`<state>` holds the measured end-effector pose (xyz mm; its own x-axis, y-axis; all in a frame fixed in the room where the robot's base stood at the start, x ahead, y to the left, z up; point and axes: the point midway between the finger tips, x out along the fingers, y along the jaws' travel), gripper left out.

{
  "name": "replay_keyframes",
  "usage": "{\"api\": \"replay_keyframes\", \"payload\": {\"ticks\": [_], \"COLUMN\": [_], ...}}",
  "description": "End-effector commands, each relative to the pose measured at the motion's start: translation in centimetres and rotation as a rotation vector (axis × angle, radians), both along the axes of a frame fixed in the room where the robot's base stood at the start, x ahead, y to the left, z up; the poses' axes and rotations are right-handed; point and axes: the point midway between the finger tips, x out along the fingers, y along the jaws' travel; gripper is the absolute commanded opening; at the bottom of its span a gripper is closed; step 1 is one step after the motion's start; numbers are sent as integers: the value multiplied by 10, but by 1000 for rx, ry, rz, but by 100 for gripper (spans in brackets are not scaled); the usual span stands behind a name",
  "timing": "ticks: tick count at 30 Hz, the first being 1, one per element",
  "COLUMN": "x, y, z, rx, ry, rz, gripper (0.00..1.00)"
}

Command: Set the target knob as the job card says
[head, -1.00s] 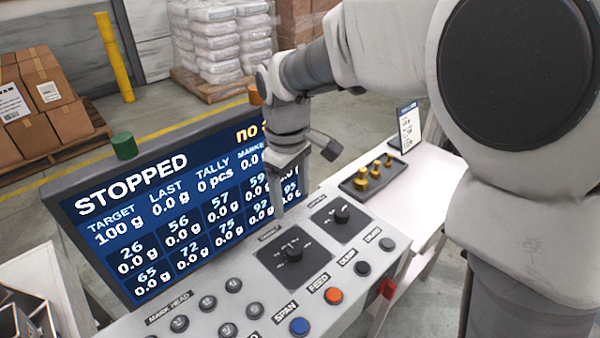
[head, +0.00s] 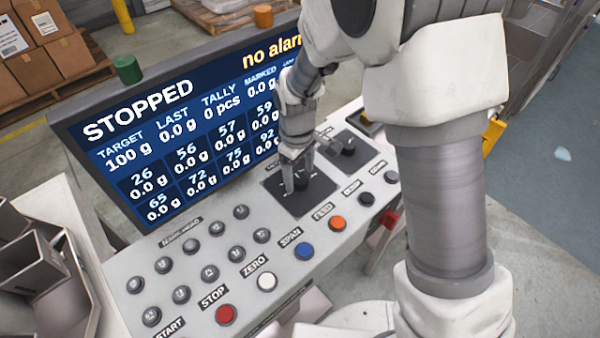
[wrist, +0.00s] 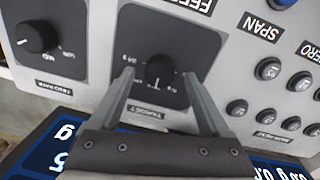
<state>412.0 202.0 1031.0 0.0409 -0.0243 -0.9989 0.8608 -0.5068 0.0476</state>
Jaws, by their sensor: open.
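The target knob (wrist: 159,72) is a black round knob on a dark square plate in the wrist view, with its label plate beside it, upside down there. My gripper (wrist: 160,82) is open, with one finger on each side of the knob. The fingers seem apart from the knob; their exact height over it is hard to tell. In the head view my gripper (head: 296,182) is over the target plate (head: 318,205) and partly hides the knob. The screen (head: 190,135) reads STOPPED and TARGET 100 g. The job card is not in view now.
A second black knob (wrist: 35,38) sits beside the target plate, also seen in the head view (head: 348,146). Near the target plate are FEED (head: 337,223), SPAN (head: 304,251), ZERO (head: 267,281) and STOP (head: 226,314) buttons, plus several grey mark head buttons.

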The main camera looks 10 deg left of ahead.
Motion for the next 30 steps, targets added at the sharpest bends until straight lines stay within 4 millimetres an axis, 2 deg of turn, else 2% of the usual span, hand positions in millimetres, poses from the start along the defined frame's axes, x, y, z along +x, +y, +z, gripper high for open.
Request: {"api": "replay_keyframes", "payload": {"ticks": [5, 14, 27, 30], "x": [0, 0, 1, 1], "y": [-1, -1, 0, 0], "z": [-12, -13, -13, -13], "rx": [-1, -1, -1, 0], "ry": [1, -1, -1, -1], "rz": [1, 0, 0, -1], "gripper": [80, 79, 0, 0]}}
